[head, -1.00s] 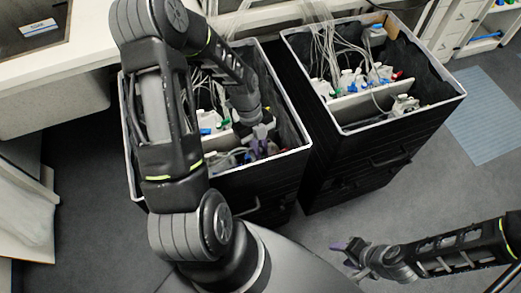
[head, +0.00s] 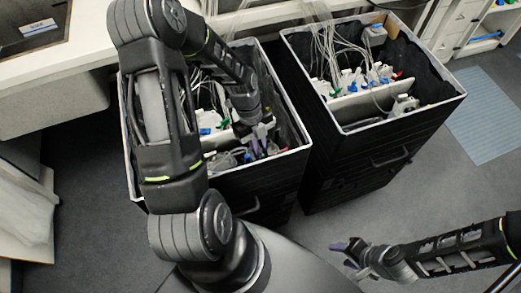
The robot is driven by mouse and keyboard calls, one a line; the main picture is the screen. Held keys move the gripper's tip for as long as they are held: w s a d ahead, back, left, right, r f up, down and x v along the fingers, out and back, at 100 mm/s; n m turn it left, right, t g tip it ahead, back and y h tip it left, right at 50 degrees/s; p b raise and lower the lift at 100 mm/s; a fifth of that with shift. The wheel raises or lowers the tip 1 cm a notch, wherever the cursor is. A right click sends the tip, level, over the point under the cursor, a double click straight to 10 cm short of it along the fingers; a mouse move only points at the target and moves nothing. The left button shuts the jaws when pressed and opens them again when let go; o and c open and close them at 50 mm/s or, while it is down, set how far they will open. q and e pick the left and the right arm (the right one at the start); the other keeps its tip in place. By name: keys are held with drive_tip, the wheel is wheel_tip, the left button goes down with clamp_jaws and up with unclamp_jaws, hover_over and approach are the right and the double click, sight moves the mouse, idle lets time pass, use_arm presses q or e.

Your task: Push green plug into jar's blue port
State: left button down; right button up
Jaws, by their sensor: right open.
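White jar tops with blue parts (head: 206,131) show in the same bin, partly behind my left arm. The green plug and the jar's blue port cannot be made out for certain there. My right gripper (head: 348,254) is open and empty over the floor at lower right, well away from the bins.
A second black bin (head: 400,122) stands at right with jars, clear tubes and blue, green and red caps. Thin upright walls and a divider bound each bin. A white desk (head: 75,60) is at upper left. Grey floor (head: 440,190) is clear at right.

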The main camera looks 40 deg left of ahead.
use_arm(q)
drive_tip(key=shift+f+b, duration=0.8)
drive_tip(key=shift+f, duration=0.1)
drive_tip(key=c, duration=1.4)
unclamp_jaws()
drive_tip(key=shift+o, duration=0.2)
drive_tip(key=v, duration=0.7)
drive_tip(key=shift+w+a+r, duration=0.1)
drive_tip(key=shift+r, duration=0.3)
